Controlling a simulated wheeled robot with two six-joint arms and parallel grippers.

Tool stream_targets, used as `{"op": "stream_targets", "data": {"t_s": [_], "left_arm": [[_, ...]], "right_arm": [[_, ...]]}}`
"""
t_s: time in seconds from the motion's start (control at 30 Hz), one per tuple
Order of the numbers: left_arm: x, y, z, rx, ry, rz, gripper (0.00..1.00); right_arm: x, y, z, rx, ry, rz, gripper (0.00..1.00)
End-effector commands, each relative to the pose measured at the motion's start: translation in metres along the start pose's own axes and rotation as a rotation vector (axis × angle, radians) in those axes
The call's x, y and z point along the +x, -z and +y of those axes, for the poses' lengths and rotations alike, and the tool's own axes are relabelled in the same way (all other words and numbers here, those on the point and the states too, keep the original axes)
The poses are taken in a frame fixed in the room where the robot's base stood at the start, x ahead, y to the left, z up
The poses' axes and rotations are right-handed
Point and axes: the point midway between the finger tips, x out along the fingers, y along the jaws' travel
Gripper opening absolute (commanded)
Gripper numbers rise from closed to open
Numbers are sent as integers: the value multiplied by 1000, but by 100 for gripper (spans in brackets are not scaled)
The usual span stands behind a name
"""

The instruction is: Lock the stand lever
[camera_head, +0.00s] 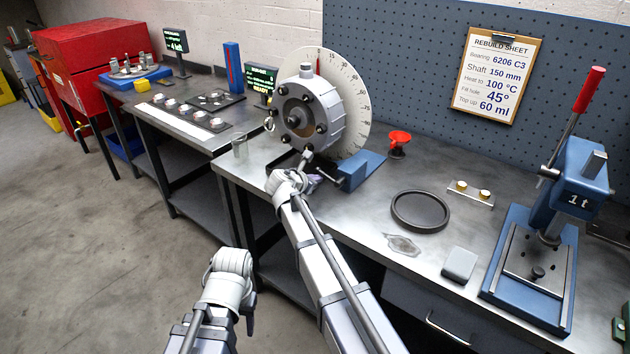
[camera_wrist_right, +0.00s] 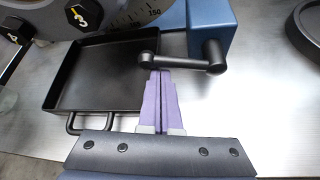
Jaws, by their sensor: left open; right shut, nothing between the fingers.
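The stand lever (camera_wrist_right: 183,63) is a dark bar with round ends, lying roughly level and joined to the blue stand block (camera_wrist_right: 207,20). The block also shows in the head view (camera_head: 358,170), below the dial. My right gripper (camera_wrist_right: 160,74) has its purple fingers shut and empty. Its tips are at the lever's left part, just below its knob end; I cannot tell whether they touch. In the head view my right gripper (camera_head: 308,182) is under the rotor, partly hidden by its wrist. My left gripper (camera_head: 246,316) is low in front of the bench, its fingers mostly hidden.
The grey rotor (camera_head: 312,108) stands before a graduated dial (camera_head: 350,95). A black tray (camera_wrist_right: 97,75) lies left of my right fingers.

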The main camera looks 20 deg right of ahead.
Motion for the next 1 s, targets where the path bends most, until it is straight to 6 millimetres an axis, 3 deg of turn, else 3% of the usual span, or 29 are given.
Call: {"op": "stream_targets", "data": {"t_s": [1.0], "left_arm": [[-5,0,0,0,0,0,50]], "right_arm": [[-9,-13,-2,197,-116,-2,0]]}}
